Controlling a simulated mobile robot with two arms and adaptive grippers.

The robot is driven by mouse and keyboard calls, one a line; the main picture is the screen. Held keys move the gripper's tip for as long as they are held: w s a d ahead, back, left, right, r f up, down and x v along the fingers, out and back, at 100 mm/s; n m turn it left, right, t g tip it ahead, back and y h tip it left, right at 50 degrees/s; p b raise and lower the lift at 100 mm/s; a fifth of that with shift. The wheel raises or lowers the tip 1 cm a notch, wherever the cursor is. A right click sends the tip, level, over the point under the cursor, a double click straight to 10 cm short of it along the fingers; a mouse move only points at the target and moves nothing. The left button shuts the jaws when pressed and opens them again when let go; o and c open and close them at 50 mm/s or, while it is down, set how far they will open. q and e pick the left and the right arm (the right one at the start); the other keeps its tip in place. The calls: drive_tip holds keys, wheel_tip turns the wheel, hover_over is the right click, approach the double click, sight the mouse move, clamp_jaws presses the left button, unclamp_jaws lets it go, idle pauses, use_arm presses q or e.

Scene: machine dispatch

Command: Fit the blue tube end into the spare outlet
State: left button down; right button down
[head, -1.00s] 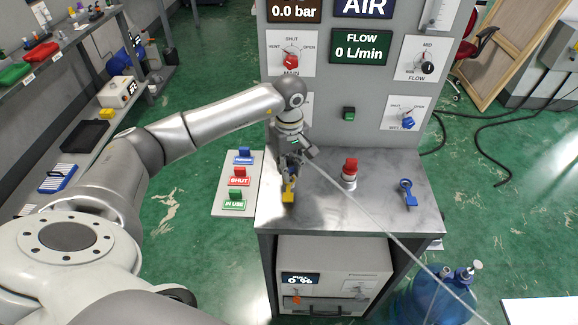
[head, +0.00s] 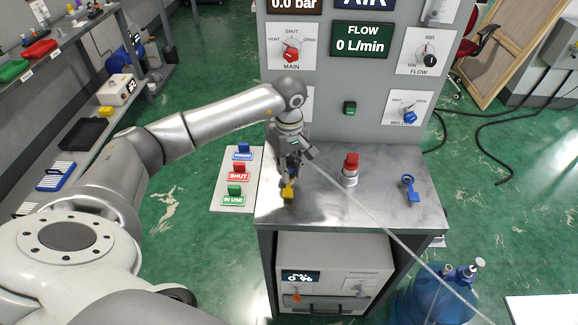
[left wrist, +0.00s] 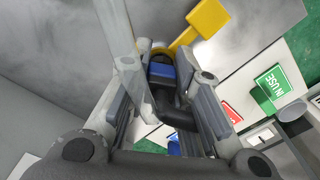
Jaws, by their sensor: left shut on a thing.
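My left gripper (head: 288,172) hangs low over the left part of the grey metal bench top (head: 325,215), in front of the panel. In the left wrist view the gripper (left wrist: 165,85) is shut on a dark fitting with a blue band, the blue tube end (left wrist: 161,72). A pale tube (head: 395,238) runs from near the gripper down to the lower right. A yellow tab (head: 288,190) shows just below the fingers; in the wrist view it is a yellow handle (left wrist: 208,18) beyond the tube end. I cannot make out the spare outlet. My right gripper is not in view.
A red-capped fitting (head: 350,168) and a blue key-like piece (head: 409,188) are on the bench to the right. Blue, red and green tags (head: 235,190) lie on a board at the left. A blue water bottle (head: 440,298) stands at the lower right.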

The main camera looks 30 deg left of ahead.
use_arm(q)
drive_tip(key=shift+s+f+b, duration=0.25)
drive_tip(key=shift+f+b, duration=0.15)
drive_tip(key=shift+f, duration=0.1)
idle(0.4)
drive_tip(key=c, duration=1.4)
unclamp_jaws()
drive_tip(key=shift+w, duration=0.1)
drive_tip(key=shift+o, duration=0.8)
drive_tip(key=shift+w, duration=0.15)
drive_tip(key=o, duration=0.4)
drive_tip(key=shift+r, duration=0.1)
drive_tip(key=shift+r, duration=0.15)
drive_tip(key=shift+r+p, duration=1.55)
drive_tip(key=shift+r, duration=1.4)
